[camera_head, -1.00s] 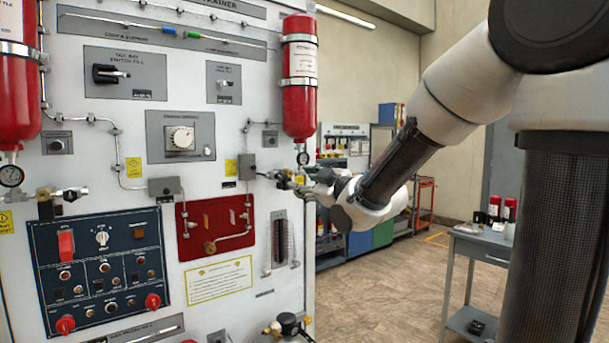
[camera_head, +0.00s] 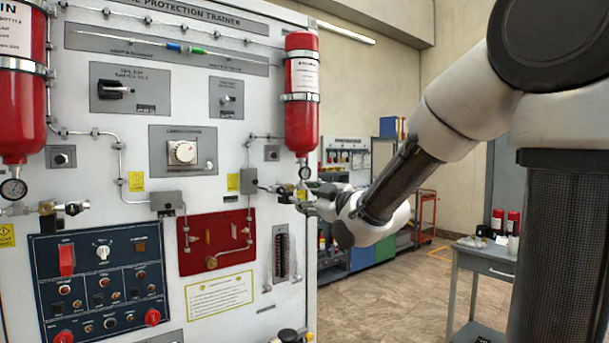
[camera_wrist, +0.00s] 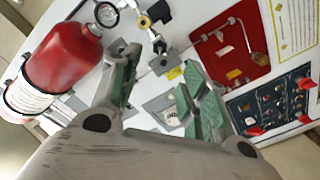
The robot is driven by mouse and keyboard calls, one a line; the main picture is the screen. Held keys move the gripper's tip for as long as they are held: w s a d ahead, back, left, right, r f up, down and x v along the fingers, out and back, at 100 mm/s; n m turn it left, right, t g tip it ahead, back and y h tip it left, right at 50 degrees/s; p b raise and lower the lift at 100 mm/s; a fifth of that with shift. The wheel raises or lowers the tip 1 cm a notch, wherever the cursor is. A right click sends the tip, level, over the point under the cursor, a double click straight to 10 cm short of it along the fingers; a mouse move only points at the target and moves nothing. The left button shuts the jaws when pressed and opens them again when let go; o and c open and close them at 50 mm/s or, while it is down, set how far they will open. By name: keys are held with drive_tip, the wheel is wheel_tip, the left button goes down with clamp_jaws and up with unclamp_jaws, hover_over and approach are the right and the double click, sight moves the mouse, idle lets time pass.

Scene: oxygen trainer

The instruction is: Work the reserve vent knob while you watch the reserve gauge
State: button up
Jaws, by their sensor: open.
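The reserve bottle is red and hangs at the panel's right edge (camera_head: 301,125); it also shows at the left of the wrist view (camera_wrist: 62,62). The small round reserve gauge (camera_head: 305,173) hangs below it and is partly cut off at the top of the wrist view (camera_wrist: 106,12). Its reading is too small to tell. A brass fitting with a black knob (camera_wrist: 160,11), apparently the vent knob, sits beside the gauge. My gripper (camera_head: 312,196) is open below the bottle, its green-padded fingers (camera_wrist: 160,95) apart with nothing held. The fitting lies beyond the fingertips; contact cannot be told.
The white trainer panel has a red sub-panel (camera_head: 190,263), a dark blue switch panel (camera_head: 75,285) and a grey box (camera_head: 249,181) close left of my gripper. A grey side table (camera_head: 485,262) stands right. Floor between is clear.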

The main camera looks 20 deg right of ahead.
sight(283, 191)
idle(0.3)
drive_tip(key=x, duration=1.2)
drive_tip(key=shift+f, duration=0.1)
clamp_jaws()
